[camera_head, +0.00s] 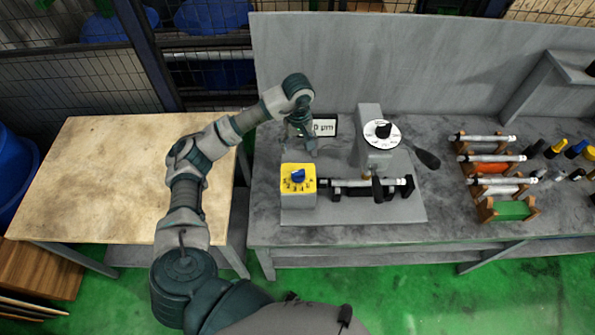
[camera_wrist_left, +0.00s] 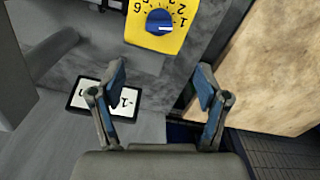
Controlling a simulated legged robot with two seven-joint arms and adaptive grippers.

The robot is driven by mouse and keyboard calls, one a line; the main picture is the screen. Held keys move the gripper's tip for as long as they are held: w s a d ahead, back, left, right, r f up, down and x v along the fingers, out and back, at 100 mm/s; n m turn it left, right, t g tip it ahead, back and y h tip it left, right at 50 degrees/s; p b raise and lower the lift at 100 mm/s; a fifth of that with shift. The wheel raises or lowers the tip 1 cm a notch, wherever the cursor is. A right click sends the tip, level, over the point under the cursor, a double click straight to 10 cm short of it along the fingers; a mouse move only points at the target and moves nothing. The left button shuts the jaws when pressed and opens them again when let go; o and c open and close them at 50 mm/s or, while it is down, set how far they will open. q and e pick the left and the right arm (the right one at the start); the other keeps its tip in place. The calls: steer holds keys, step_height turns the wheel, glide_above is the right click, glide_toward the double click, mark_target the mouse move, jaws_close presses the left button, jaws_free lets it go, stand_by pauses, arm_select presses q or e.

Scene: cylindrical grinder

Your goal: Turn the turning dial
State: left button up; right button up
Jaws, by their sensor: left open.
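The turning dial, a blue knob (camera_head: 298,175) on a yellow numbered face (camera_head: 298,187), sits on top of a grey box at the left of the grinder. In the wrist view the blue knob (camera_wrist_left: 160,22) is at the top centre, on the yellow face (camera_wrist_left: 178,41). My left gripper (camera_head: 304,148) is behind the yellow face, in front of the small display. In the wrist view its two fingers (camera_wrist_left: 160,83) are spread wide with nothing between them, apart from the knob. My right gripper is not in view.
A white display (camera_head: 325,127) stands beside my left gripper. A white dial with a black knob (camera_head: 383,131) tops the grinder head. A cylinder (camera_head: 350,182) lies across the grinder. Racks of rods (camera_head: 492,157) are at right. The wooden table (camera_head: 95,185) is clear.

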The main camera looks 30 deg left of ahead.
mark_target(298, 171)
arm_select(q)
step_height(298, 171, down, 15)
steer(key=shift+f+p, duration=0.15)
steer(key=shift+p, duration=1.1)
steer(key=shift+d, duration=0.1)
steer(key=c, duration=1.1)
